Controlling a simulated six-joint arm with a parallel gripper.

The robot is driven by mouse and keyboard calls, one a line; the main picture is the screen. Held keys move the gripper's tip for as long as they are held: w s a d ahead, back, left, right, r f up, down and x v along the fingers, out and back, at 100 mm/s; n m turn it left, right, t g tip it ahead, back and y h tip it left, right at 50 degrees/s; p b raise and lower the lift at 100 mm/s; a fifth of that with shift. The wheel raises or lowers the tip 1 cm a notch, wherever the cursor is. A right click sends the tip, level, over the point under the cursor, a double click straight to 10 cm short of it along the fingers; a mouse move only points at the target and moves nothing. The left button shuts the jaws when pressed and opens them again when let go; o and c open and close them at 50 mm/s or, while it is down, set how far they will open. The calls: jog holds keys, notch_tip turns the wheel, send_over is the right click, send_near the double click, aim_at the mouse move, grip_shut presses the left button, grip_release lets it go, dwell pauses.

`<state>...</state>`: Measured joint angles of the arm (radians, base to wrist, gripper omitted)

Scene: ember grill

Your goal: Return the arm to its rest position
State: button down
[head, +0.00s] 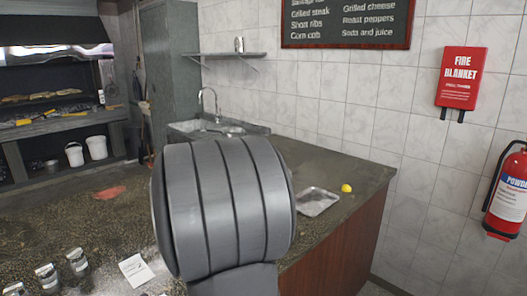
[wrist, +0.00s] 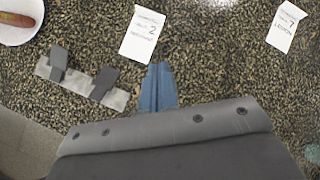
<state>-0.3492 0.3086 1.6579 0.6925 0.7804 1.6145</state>
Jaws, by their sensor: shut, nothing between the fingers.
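My gripper (wrist: 156,88) shows in the wrist view as two blue fingers pressed together, pointing over the speckled dark counter (wrist: 220,60). Nothing is between them. Their tips are just beside the lower edge of a white card marked 2 (wrist: 142,32); I cannot tell the height above the counter. In the head view a large ribbed grey part of my arm (head: 222,205) fills the middle. It hides the gripper and part of the counter.
The wrist view shows a light bar with two dark blocks (wrist: 103,82), a plate with a sausage (wrist: 22,32) and a second card (wrist: 286,25). The head view shows a metal tray (head: 318,203), yellow ball-like item (head: 346,188), sink (head: 190,127) and shakers (head: 47,275).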

jog(key=w+d+r+m+t, duration=0.2)
jog(key=w+d, duration=0.3)
jog(key=d, duration=0.3)
jog(key=w+d+r+m+t, duration=0.2)
jog(key=w+d+m, duration=0.3)
jog(key=d, duration=0.3)
jog(key=shift+w+d+r+t, duration=0.2)
jog(key=shift+w+t, duration=0.1)
jog(key=shift+t, duration=0.6)
